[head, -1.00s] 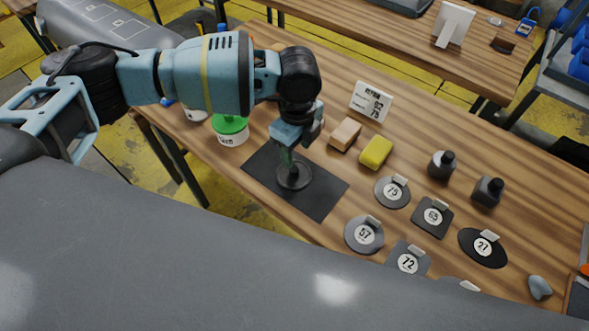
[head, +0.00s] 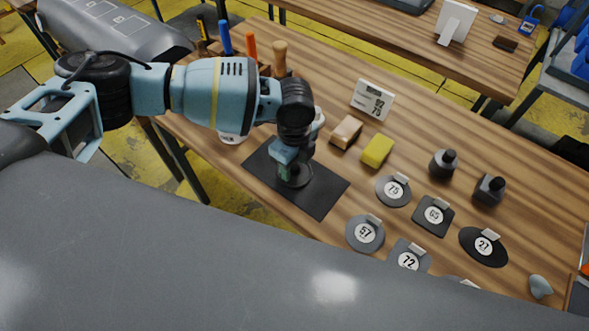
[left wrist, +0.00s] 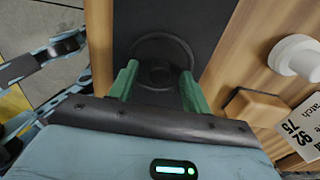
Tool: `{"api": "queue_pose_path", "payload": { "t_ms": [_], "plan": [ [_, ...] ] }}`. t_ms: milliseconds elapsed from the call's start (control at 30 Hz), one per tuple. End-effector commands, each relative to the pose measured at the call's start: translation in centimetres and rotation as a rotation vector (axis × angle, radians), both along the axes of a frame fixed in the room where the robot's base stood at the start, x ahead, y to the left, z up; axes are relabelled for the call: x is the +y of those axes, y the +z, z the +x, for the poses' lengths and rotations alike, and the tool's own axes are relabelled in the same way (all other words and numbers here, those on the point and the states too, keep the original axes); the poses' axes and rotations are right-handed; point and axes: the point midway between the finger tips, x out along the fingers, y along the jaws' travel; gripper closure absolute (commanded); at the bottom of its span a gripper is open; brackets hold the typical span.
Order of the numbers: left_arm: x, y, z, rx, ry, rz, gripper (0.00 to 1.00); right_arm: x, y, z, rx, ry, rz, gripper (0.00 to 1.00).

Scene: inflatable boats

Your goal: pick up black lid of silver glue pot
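The black round lid (head: 298,182) with a central knob is over the black mat (head: 325,195) near the table's front edge in the head view. My left gripper (head: 290,172) is right above it and hides much of it. In the left wrist view the lid (left wrist: 162,45) shows as a dark disc, its knob between the two green fingertips of my left gripper (left wrist: 158,80). The fingers are apart, with a gap on each side of the knob. I cannot make out a silver pot under the lid. My right gripper is not in view.
A white object (left wrist: 296,57) is close by. Upright tools (head: 251,45) stand behind the arm.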

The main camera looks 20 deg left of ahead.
Motion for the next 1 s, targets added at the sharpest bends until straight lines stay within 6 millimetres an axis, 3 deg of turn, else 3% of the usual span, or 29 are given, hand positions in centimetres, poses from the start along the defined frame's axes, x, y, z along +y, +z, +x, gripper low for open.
{"api": "queue_pose_path", "payload": {
  "t_ms": [33, 367, 733, 1000],
  "plan": [
    [0.0, 0.0, 0.0, 0.0, 0.0, 0.0, 0.58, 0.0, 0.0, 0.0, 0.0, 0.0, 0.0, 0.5],
    [0.0, 0.0, 0.0, 0.0, 0.0, 0.0, 0.99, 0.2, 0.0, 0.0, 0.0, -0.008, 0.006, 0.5],
    [0.0, 0.6, 0.0, -0.001, 0.001, -0.001, 1.0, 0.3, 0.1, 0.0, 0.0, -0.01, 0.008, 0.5],
    [0.0, 3.8, -0.4, -0.001, -0.002, -0.001, 1.0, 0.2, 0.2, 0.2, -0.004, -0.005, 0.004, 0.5]
  ]
}}
